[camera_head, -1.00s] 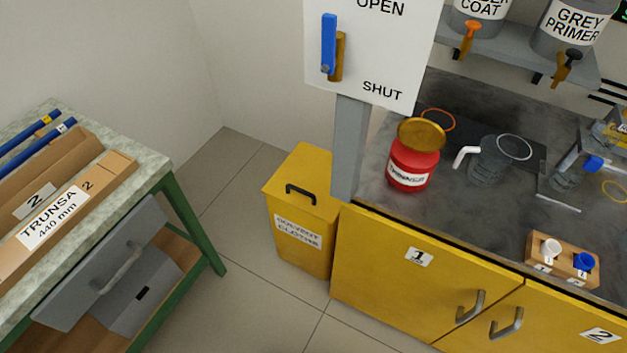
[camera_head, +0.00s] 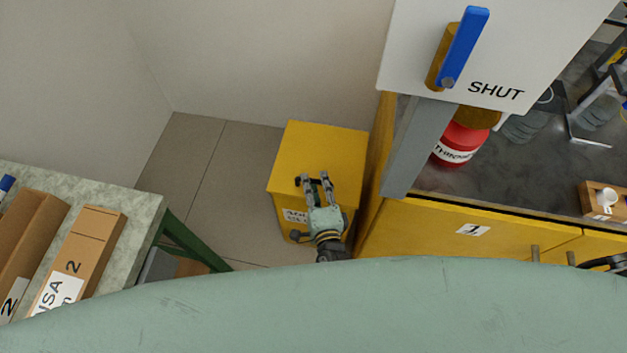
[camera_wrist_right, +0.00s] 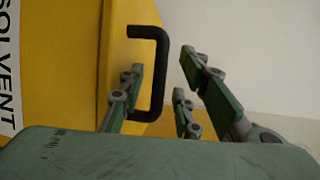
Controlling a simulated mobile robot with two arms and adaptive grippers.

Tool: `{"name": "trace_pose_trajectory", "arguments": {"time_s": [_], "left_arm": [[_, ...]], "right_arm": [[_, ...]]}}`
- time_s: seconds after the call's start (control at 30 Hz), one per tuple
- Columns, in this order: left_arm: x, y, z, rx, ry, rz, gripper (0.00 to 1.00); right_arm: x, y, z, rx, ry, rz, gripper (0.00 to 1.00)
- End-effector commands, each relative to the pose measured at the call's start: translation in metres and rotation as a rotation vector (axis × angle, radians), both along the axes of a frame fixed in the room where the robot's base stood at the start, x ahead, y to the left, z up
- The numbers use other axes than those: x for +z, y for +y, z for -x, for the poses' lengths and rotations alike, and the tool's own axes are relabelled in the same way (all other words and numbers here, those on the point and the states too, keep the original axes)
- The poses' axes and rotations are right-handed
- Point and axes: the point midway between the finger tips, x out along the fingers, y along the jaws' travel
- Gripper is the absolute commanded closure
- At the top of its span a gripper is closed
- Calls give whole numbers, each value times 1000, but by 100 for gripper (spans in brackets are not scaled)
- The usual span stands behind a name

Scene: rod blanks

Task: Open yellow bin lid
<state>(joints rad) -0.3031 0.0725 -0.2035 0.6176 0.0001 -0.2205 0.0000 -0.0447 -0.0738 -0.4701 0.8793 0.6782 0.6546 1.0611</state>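The yellow bin (camera_head: 293,228) stands on the floor left of the yellow cupboard, and its flat yellow lid (camera_head: 320,148) looks shut. The lid's black bar handle (camera_wrist_right: 161,72) stands out from the yellow surface in the wrist view. My right gripper (camera_head: 314,181) is at the handle near the lid's front edge, and mostly covers it in the head view. In the wrist view the right gripper (camera_wrist_right: 160,76) is open, with one finger left of the handle bar and two to its right. No grip on the bar shows. My left gripper is not in view.
A grey post (camera_head: 418,150) with a SHUT sign board (camera_head: 500,60) and the yellow cupboard (camera_head: 420,232) stand close to the bin's right. A bench (camera_head: 140,205) with brown boxes is at left. Clear floor (camera_head: 225,180) lies between bench and bin.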

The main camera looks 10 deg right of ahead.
Motion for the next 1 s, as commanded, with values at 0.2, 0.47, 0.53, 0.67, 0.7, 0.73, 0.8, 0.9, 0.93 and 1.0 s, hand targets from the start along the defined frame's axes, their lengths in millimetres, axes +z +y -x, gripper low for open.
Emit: {"name": "trace_pose_trajectory", "arguments": {"time_s": [0.2,0.47,0.53,0.67,0.7,0.73,0.8,0.9,0.93,1.0], "left_arm": [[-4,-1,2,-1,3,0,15],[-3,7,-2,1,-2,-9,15],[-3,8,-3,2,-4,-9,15],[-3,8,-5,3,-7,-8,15],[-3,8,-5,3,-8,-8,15],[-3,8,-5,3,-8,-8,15],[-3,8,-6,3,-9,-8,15],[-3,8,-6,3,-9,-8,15],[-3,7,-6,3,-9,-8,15],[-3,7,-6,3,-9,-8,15]], "right_arm": [[-4,2,-18,2,1,1,69],[-4,2,-19,2,2,1,69],[-4,2,-19,2,1,1,75],[-4,2,-19,2,2,2,86],[-4,2,-19,2,2,2,89],[-4,2,-19,2,2,2,92],[-4,2,-19,2,2,2,98],[-4,2,-19,2,2,2,100],[-4,2,-19,3,2,3,100],[-4,2,-19,3,2,3,100]]}}
